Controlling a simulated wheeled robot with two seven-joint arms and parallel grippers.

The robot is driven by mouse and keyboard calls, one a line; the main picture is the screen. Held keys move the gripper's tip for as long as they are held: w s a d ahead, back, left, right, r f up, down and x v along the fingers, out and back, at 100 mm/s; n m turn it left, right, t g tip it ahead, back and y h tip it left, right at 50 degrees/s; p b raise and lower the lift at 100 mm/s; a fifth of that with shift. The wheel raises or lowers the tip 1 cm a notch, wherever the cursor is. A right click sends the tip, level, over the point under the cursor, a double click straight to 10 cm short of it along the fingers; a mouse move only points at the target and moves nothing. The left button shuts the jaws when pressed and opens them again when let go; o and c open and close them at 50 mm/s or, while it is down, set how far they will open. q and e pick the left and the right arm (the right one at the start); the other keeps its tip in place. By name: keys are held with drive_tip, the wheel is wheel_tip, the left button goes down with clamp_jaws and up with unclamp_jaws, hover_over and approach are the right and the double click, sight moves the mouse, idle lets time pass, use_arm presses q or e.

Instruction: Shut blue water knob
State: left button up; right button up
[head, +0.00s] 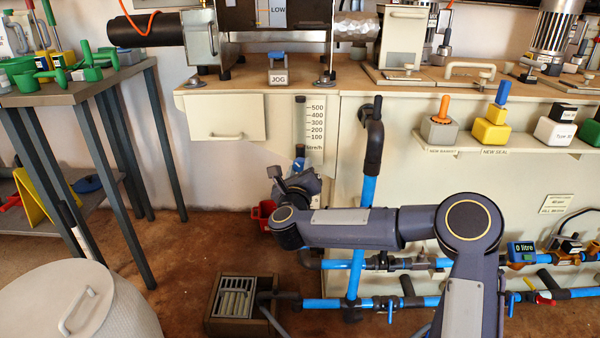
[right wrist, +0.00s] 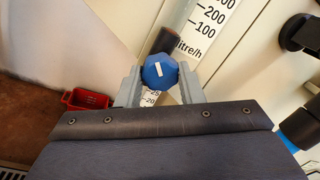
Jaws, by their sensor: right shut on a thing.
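The blue water knob (right wrist: 160,71) is an eight-sided blue knob with a white mark on its face. It sits below the litre/h scale (head: 315,122) on the cream machine front. In the right wrist view it lies between the two grey fingers of my right gripper (right wrist: 158,84), which are shut on it. In the head view my right arm reaches from the lower right, and the blue knob (head: 299,163) shows just above my right gripper (head: 297,170). My wrist hides part of the area below the knob. My left gripper is not in view.
A black-capped vertical pipe (head: 373,140) stands close right of the knob. Blue pipes (head: 390,264) with valves run low along the machine. A red container (head: 262,213) is behind my wrist at the left. A floor drain box (head: 238,300) lies below.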

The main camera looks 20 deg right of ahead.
drive_tip(key=m, duration=0.7)
drive_tip(key=shift+g, duration=0.4)
idle(0.3)
drive_tip(key=o, duration=1)
drive_tip(key=shift+c, duration=0.2)
drive_tip(key=shift+a+r, duration=0.1)
drive_tip(key=p+v, duration=0.2)
drive_tip(key=v, duration=0.5)
drive_tip(key=shift+s, duration=0.35)
drive_tip(key=shift+a, duration=0.1)
